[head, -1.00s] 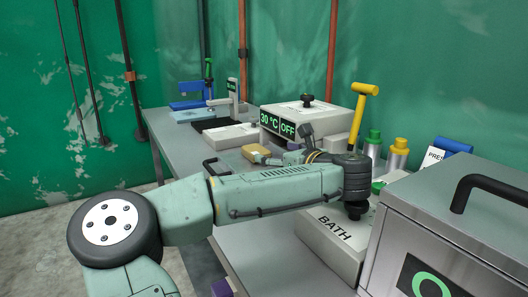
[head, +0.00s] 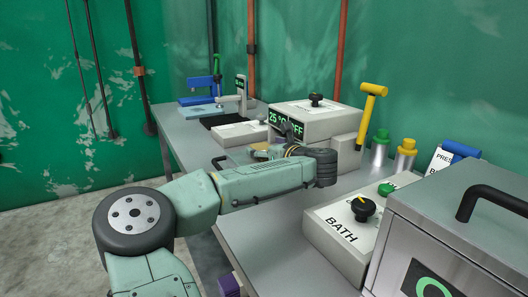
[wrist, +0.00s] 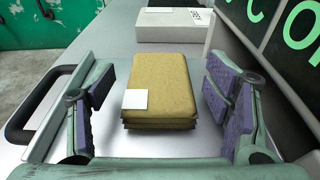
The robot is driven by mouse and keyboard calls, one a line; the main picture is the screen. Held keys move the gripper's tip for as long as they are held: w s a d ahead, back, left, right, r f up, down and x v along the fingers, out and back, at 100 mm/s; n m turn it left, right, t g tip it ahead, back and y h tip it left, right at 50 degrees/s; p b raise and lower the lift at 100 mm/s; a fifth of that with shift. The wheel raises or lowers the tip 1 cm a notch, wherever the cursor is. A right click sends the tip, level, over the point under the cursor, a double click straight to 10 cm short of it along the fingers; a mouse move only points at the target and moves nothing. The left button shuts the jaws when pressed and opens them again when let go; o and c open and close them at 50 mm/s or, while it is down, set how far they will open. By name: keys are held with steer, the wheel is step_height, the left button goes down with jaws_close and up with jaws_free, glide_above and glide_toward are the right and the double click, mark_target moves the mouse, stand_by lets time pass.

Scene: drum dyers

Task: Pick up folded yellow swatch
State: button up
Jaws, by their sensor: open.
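The folded yellow swatch (wrist: 160,88) lies on a pale flat surface in the wrist view, a stack of layers with a small white label on its near left. My gripper (wrist: 160,105) is open, with one purple-padded finger on each side of the swatch and a gap on both sides. In the head view the swatch (head: 258,147) shows only in small part, because my arm and gripper (head: 275,150) hide much of it. I cannot tell from that view whether anything touches it.
A grey unit with a green display (head: 318,122) stands close to the right of my gripper. A white box (wrist: 172,25) lies beyond the swatch. A black handle (wrist: 36,100) is at the left edge. The BATH box (head: 338,232) and a yellow hammer-shaped tool (head: 369,108) are farther right.

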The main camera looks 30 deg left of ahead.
steer(key=shift+c, duration=0.2)
steer(key=c, duration=1.2)
steer(key=shift+o, duration=0.2)
